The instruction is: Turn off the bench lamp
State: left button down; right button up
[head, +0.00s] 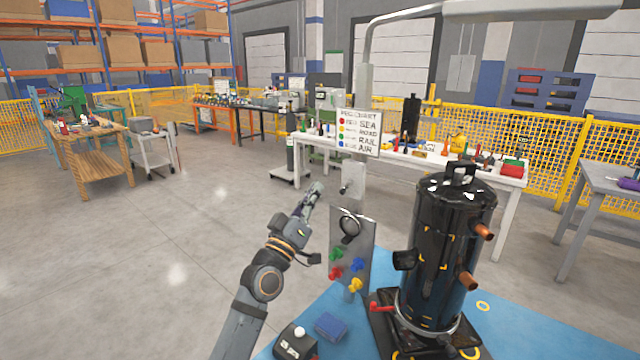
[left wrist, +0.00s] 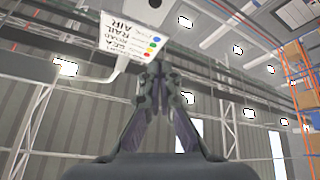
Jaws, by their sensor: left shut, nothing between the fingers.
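The bench lamp (head: 530,10) hangs over the bench at the top right, on a bent pole (head: 366,75). I cannot tell whether it is lit. A small grey box with a dark knob or lever (head: 353,178) sits low on the pole, below the chart. My left gripper (head: 316,188) is shut and empty, raised just left of this box, with a small gap showing in the picture. Its closed fingers (left wrist: 160,72) point up in the left wrist view, with the chart (left wrist: 128,42) upside down behind. My right gripper is out of view.
A white bench (head: 480,172) with tools lies behind.

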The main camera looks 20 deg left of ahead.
pick_arm(q)
jog(key=s+f, duration=0.1)
jog(key=f, duration=0.1)
jog(key=s+f+b, duration=0.1)
jog(key=s+f, duration=0.1)
jog(key=shift+d+f, duration=0.15)
jog(key=shift+f, duration=0.05)
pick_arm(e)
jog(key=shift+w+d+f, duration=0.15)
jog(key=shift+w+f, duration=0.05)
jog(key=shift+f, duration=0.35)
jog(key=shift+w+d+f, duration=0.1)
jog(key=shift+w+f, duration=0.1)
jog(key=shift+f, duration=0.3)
